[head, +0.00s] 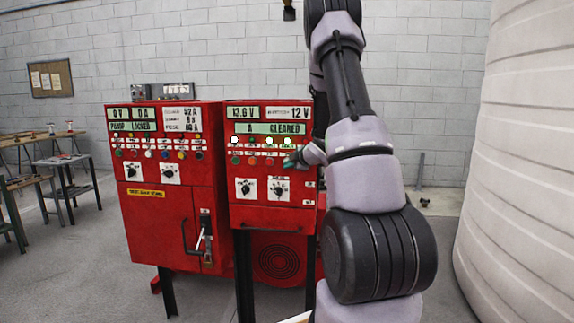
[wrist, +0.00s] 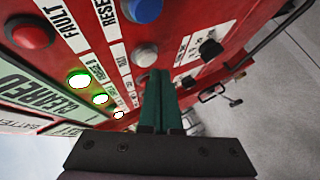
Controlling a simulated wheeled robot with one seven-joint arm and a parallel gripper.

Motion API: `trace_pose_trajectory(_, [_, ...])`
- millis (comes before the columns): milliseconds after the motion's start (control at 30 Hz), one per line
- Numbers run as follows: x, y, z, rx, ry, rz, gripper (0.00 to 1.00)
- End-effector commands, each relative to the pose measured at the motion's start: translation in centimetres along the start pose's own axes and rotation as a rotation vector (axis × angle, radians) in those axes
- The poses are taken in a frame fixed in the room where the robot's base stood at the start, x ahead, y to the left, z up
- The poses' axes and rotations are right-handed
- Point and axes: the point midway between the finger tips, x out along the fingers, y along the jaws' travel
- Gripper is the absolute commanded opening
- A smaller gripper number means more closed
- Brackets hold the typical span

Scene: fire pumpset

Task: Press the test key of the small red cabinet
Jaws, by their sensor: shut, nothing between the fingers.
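The small red cabinet (head: 262,214) is the right one of two in the head view. Its display reads "CLEARED", with rows of lamps and buttons below. My gripper (head: 289,164) is in front of the right end of its button row. In the wrist view my gripper's green fingers (wrist: 157,78) are shut together and empty, their tips close to a grey-white button (wrist: 145,55). I cannot read which key is the test key, nor tell whether the tips touch the panel.
A larger red cabinet (head: 152,220) with a handle stands at the left. Two black selector knobs (head: 277,189) sit below the buttons on the small cabinet. A big white tank (head: 528,170) is at the right. Workbenches (head: 62,160) stand far left.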

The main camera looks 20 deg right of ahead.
Motion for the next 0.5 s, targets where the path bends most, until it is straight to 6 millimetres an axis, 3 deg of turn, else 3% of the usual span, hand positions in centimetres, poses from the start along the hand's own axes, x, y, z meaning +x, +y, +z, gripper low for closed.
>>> trace_pose_trajectory(500, [0.44,0.31,0.33,0.000,0.000,0.000,0.00])
